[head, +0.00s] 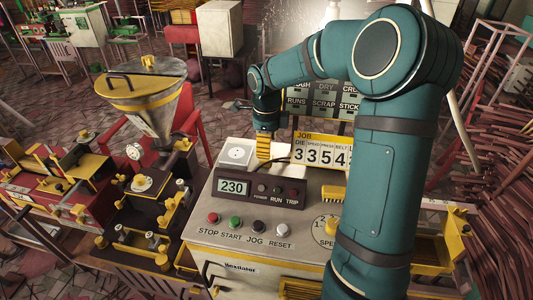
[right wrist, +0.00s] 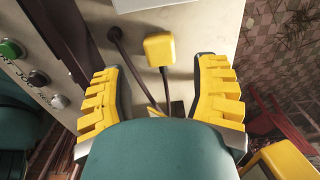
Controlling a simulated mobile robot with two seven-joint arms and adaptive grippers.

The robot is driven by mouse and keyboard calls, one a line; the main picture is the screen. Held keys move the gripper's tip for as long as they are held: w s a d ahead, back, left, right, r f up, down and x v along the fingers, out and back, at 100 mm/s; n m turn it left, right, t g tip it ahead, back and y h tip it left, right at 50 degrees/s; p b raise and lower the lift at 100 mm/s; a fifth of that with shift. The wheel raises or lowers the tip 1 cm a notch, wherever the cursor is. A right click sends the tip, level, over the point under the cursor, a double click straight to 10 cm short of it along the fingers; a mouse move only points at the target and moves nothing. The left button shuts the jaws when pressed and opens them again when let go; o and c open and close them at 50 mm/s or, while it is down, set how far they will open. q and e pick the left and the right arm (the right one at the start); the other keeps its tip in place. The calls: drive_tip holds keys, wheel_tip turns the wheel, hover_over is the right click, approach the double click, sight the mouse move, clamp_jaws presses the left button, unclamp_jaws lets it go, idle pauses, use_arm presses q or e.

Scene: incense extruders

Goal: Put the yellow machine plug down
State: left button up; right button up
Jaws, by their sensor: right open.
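The yellow machine plug (right wrist: 160,47) shows in the right wrist view as a small yellow block with a dark cable running from it. It appears to lie on the beige top of the control box, and the jaws do not touch it. My right gripper (right wrist: 160,80) is open, with one ridged yellow finger on each side of the plug and clear gaps. In the head view my right gripper (head: 265,146) is low over the box's back, beside the white socket (head: 236,154). The plug cannot be made out there. My left gripper is not in view.
The control box (head: 205,237) carries a 230 display (head: 233,187), several buttons and a job board (head: 321,153) close right of the gripper. A hopper machine (head: 150,100) stands on the left. My right arm covers the box's right part.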

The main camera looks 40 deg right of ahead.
wheel_tip(320, 180, up, 8)
drive_tip(key=shift+f, duration=0.2)
idle(0.6)
